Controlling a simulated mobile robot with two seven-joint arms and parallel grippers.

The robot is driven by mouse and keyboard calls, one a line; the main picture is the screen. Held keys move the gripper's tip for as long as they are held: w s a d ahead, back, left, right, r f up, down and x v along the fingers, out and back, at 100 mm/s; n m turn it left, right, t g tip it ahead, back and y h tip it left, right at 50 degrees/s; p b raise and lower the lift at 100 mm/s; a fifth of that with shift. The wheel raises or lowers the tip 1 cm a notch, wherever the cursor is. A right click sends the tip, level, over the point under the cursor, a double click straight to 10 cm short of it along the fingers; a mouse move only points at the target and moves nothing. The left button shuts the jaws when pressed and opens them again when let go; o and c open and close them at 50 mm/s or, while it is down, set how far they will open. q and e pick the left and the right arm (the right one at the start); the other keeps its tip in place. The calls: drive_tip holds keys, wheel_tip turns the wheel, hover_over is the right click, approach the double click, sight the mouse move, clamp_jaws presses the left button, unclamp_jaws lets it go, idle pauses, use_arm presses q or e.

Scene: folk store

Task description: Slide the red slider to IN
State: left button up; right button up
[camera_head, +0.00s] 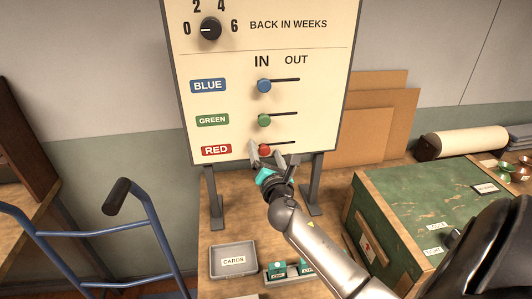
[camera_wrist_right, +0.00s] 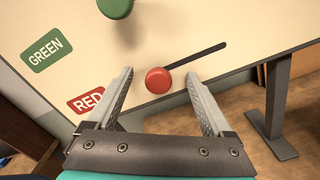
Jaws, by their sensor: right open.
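The red slider (camera_head: 264,150) is a round red knob in the lowest slot of the cream board (camera_head: 225,60). It sits at the left end of its slot, under the word IN, beside the RED label (camera_head: 216,150). The right wrist view shows the red knob (camera_wrist_right: 159,80) with its dark slot running up and to the right. My right gripper (camera_head: 268,158) is open at the knob; in the wrist view its fingers (camera_wrist_right: 160,95) stand either side of the knob, with gaps on both sides. My left gripper is not in view.
The blue knob (camera_head: 264,86) and green knob (camera_head: 264,120) also sit at the left ends of their slots. A CARDS tray (camera_head: 219,272) lies on the table below. A green chest (camera_head: 390,196) stands right; a blue hand truck (camera_head: 95,265) stands left.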

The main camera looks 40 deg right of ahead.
idle(0.3)
drive_tip(key=shift+p+v, duration=0.5)
drive_tip(key=shift+v, duration=4)
